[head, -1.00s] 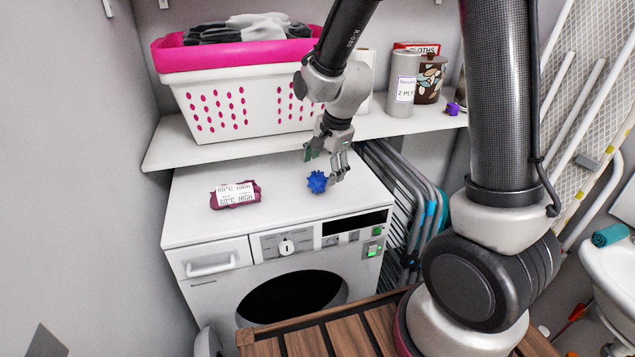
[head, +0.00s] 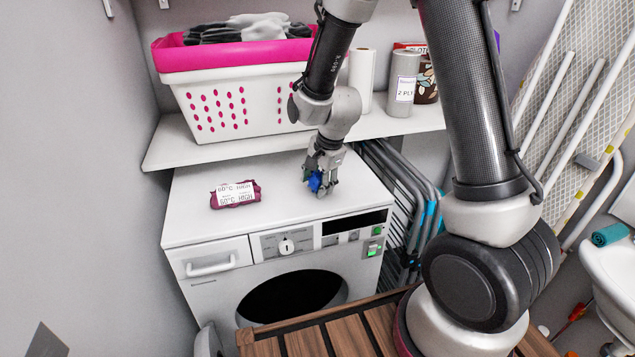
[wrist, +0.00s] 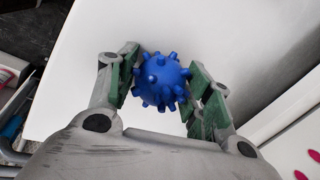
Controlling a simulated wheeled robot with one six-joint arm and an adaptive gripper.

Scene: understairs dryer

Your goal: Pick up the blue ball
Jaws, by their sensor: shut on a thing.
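The blue ball (head: 315,182) is small and covered in blunt knobs. It is at the white dryer top's right half, between the fingers of my gripper (head: 320,184). In the wrist view the blue ball (wrist: 161,82) sits between the two green-padded fingers of my gripper (wrist: 163,92), which are shut on it. The fingers partly cover the ball in the head view. I cannot tell whether the ball still touches the dryer top.
A dark red cloth packet with a white label (head: 236,194) lies left on the dryer top (head: 275,225). A shelf (head: 225,148) behind holds a white laundry basket (head: 235,105) and a grey canister (head: 403,82). Folded racks (head: 400,200) stand right of the dryer.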

